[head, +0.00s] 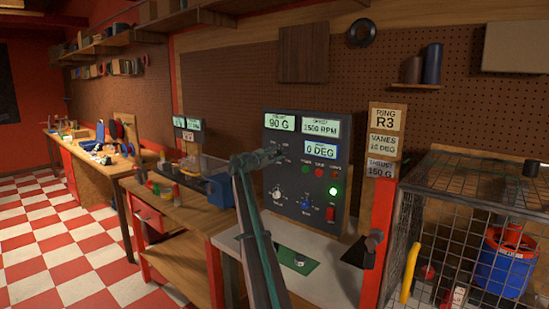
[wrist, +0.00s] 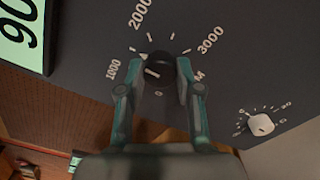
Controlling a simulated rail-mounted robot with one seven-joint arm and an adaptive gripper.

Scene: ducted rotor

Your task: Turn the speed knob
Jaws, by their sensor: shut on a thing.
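The dark speed knob (wrist: 158,58) is in the wrist view, ringed by a scale marked 1000, 2000 and 3000. My gripper (wrist: 160,76) has one finger on each side of the knob and is shut on it. The fingers hide part of the knob; a pale mark shows on its lower left. In the head view my gripper (head: 279,154) is at the upper left of the dark control panel (head: 292,229) and covers the knob. The speed display (head: 320,128) reads 1500 RPM. The thrust display (head: 281,123) reads 90 G.
A white knob (head: 277,193), a blue knob (head: 305,204), a red switch (head: 330,214) and a lit green lamp (head: 333,191) sit lower on the panel. The sign (head: 388,117) reads Ring R3 and Thrust 150 G. A wire cage (head: 470,200) stands at the right.

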